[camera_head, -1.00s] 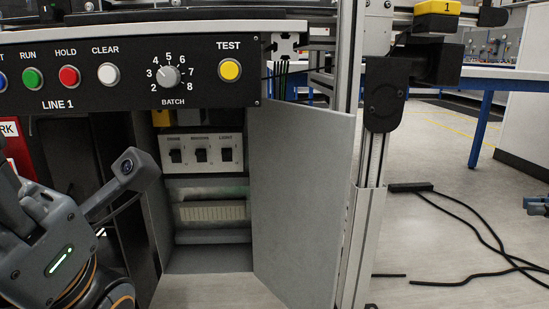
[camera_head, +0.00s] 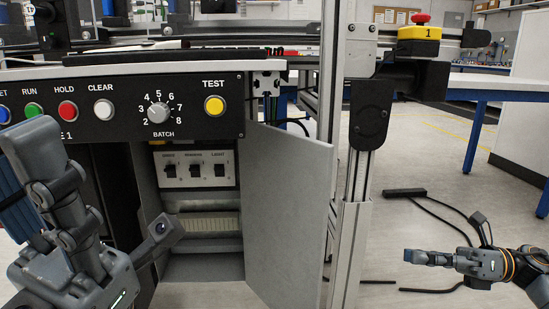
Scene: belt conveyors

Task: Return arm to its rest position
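My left gripper (camera_head: 42,165) is large and close at the left edge, its fingers pointing up in front of the control panel (camera_head: 120,108). A blue ribbed pad shows on it, but the overlap hides whether its fingers are apart. Its wrist camera (camera_head: 160,230) sticks out before the open cabinet. I see nothing held in either gripper.
The cabinet door (camera_head: 288,215) stands open, with a row of switches (camera_head: 195,170) inside. A metal post (camera_head: 352,235) rises beside it. A yellow box with a red button (camera_head: 420,38) is mounted high. Black cables (camera_head: 440,215) lie on the floor at right.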

